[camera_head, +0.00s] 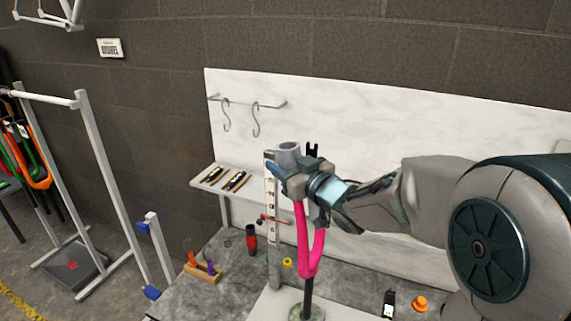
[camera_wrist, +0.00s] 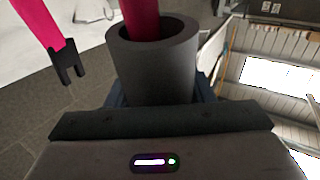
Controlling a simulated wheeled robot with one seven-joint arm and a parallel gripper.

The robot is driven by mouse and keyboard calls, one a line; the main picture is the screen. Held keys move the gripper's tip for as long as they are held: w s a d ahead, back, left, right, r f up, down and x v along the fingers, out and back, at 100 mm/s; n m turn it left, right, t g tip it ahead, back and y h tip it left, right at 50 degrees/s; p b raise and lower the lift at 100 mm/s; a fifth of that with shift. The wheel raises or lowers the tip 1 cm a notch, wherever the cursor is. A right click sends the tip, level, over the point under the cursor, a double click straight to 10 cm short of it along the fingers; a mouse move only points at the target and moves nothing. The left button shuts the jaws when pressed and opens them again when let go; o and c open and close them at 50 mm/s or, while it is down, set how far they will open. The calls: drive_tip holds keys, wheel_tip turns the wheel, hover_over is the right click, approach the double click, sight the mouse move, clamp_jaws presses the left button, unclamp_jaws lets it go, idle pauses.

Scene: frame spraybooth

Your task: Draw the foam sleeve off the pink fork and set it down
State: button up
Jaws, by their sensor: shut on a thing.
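The pink fork (camera_head: 308,258) stands upright with its two legs up, on a dark post. The grey foam sleeve (camera_head: 288,157) is a hollow cylinder at the top of the left leg, its open upper end level with the other leg's dark tip (camera_head: 312,150). My gripper (camera_head: 290,178) is shut on the sleeve from the right. In the wrist view the sleeve (camera_wrist: 155,75) sits between my fingers, and a pink leg (camera_wrist: 146,18) runs into its open end. How far the leg reaches inside is hidden. The other leg's forked dark tip (camera_wrist: 67,65) is free beside it.
A ruler post (camera_head: 271,215) stands close left of the fork. A wall shelf (camera_head: 225,181) holds small tools, with hooks above. The bench (camera_head: 225,285) carries a red-black bottle (camera_head: 251,238), a wooden tool block (camera_head: 203,272) and an orange item (camera_head: 420,303); its left front is fairly clear.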

drive_tip(key=shift+w+a+r+p, duration=0.1)
drive_tip(key=shift+r+p, duration=0.8)
drive_tip(key=shift+r, duration=0.75)
drive_tip(key=shift+r, duration=0.1)
drive_tip(key=shift+r+p, duration=1.3)
drive_tip(key=shift+r, duration=0.6)
drive_tip(key=shift+r, duration=0.1)
drive_tip(key=shift+a+r, duration=0.1)
drive_tip(key=shift+r, duration=1.85)
drive_tip(key=s+a+b, duration=0.1)
drive_tip(key=s+a, duration=0.1)
drive_tip(key=s, duration=0.5)
drive_tip(key=shift+s+a+b, duration=0.3)
drive_tip(key=shift+a+b, duration=0.05)
drive_tip(key=shift+b, duration=0.05)
